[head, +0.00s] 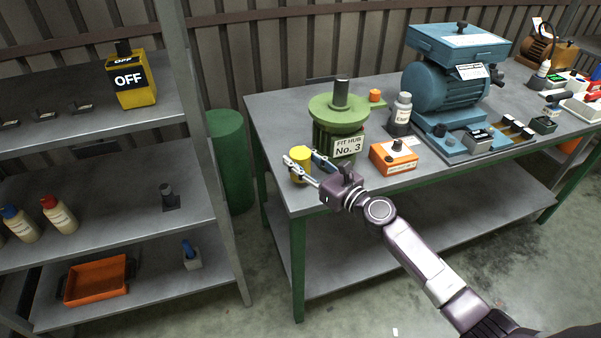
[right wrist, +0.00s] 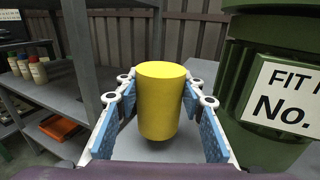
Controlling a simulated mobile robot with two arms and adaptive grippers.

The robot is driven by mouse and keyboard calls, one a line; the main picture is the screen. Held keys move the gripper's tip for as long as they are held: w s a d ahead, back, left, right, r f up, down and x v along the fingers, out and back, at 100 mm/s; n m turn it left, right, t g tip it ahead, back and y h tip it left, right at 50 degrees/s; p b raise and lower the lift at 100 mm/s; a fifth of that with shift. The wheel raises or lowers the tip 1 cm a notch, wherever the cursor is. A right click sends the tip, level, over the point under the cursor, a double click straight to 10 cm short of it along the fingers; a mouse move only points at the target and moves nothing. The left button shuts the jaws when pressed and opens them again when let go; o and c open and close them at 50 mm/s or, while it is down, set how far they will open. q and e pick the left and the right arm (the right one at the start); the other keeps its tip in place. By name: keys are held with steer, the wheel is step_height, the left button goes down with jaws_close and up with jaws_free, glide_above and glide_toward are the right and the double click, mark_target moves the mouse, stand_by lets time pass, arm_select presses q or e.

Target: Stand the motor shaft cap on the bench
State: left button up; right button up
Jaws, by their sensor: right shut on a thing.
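The motor shaft cap appears to be the yellow cylinder (head: 300,165) near the left front corner of the bench (head: 268,112). My right gripper (head: 303,161) is shut on it, with one finger on each side. In the right wrist view the cap (right wrist: 160,100) is upright between the blue finger pads of the gripper (right wrist: 158,88). A dark shadow lies under its lower edge; I cannot tell whether it touches the bench top. My left gripper is in neither view.
The green hub (head: 338,112) labelled "FIT HUB No. 3" stands just right of the cap. An orange box (head: 393,160), a grey bottle (head: 400,115) and a blue motor unit (head: 447,90) stand farther right. A shelf rack (head: 100,205) is at left.

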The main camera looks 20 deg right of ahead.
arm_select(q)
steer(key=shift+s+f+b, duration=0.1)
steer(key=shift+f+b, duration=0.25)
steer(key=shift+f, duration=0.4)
arm_select(e)
steer(key=shift+f, duration=1.3)
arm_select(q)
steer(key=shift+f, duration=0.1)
arm_select(e)
steer(key=shift+f, duration=0.2)
steer(key=o, duration=1.2)
steer(key=shift+c, duration=0.2)
steer(key=shift+r, duration=0.1)
